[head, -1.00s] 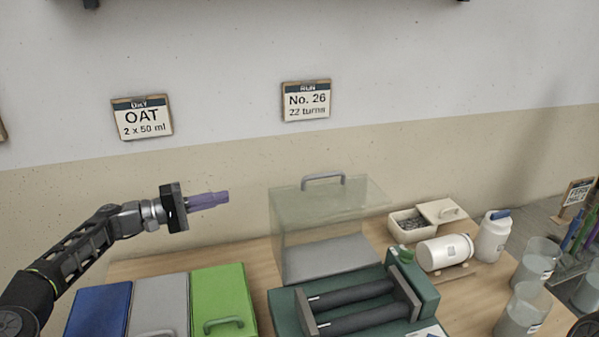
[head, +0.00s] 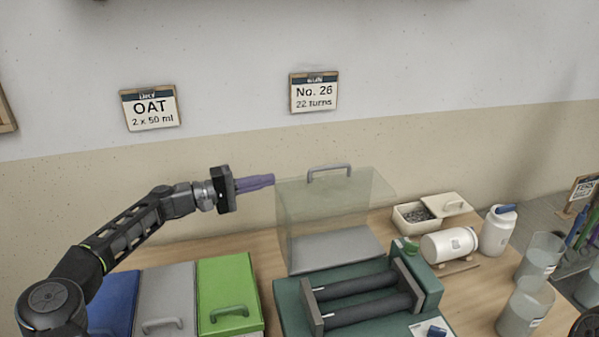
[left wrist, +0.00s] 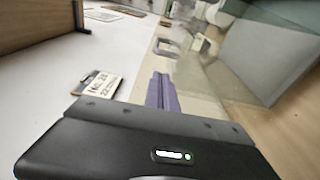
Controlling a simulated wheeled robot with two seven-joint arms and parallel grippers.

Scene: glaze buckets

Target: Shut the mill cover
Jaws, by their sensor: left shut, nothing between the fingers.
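The mill (head: 290,295) is a green base with two dark rollers (head: 365,300) lying bare on top. Its clear cover (head: 310,210) stands open at the back of the mill, with a grey handle (head: 329,170) on its upper edge. My left gripper (head: 272,179) has purple fingers that are shut and empty. Its tips are beside the cover's upper left edge; I cannot tell whether they touch. In the left wrist view the fingers (left wrist: 160,88) point toward the cover's handle (left wrist: 166,47), with the clear cover (left wrist: 215,85) to their right. My right gripper is out of view.
Blue, grey and green lidded boxes (head: 228,285) stand left of the mill. At right are a white jar (head: 450,245) on its side, an upright white bottle (head: 497,230), an open box (head: 412,217) and clear beakers (head: 526,308). The wall is close behind.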

